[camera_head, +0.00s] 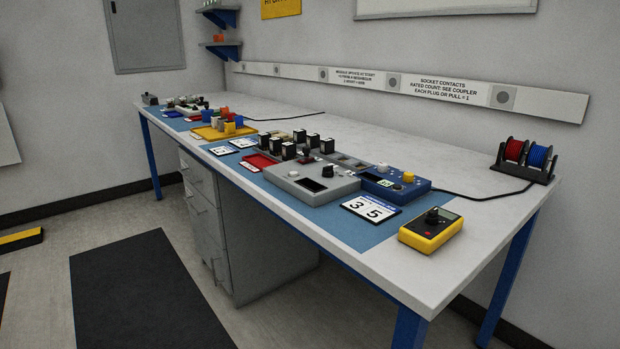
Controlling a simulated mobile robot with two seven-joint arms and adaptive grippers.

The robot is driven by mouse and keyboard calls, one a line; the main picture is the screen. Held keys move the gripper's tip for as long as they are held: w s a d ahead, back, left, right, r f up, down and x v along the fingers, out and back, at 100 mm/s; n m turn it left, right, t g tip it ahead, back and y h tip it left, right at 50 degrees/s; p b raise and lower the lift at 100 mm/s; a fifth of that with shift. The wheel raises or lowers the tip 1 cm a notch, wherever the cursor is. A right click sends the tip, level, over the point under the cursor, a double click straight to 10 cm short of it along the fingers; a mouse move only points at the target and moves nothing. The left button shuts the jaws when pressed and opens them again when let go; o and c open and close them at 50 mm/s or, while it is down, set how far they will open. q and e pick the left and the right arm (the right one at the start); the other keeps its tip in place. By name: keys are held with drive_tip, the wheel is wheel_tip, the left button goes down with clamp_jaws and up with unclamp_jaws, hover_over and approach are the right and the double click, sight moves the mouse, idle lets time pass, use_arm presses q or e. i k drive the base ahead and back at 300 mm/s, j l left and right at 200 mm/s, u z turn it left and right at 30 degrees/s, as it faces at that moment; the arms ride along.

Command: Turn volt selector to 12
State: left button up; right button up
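A long white workbench (440,246) carries several devices with knobs. A grey box (311,187) near the front edge has a dark window and a round knob (327,171). I cannot read any volt markings, so I cannot tell which knob is the volt selector. Neither gripper is in view.
A card reading 3 and 5 (371,209) lies beside the boxes on a blue mat (342,232). Red and blue wire spools (526,153) stand at the back right. A yellow tray (222,132) with coloured cups sits farther left. Grey drawers (202,210) stand underneath. The floor in front is clear.

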sight(327, 172)
drive_tip(key=z, duration=0.6)
drive_tip(key=i+j+z, duration=0.1)
drive_tip(key=z, duration=0.4)
drive_tip(key=j+z, duration=0.3)
drive_tip(key=z, duration=0.15)
drive_tip(key=j+z, duration=0.25)
drive_tip(key=z, duration=0.25)
drive_tip(key=j+z, duration=0.3)
drive_tip(key=j, duration=0.25)
drive_tip(key=k+j+z, duration=0.1)
drive_tip(key=j+z, duration=0.2)
drive_tip(key=j, duration=0.25)
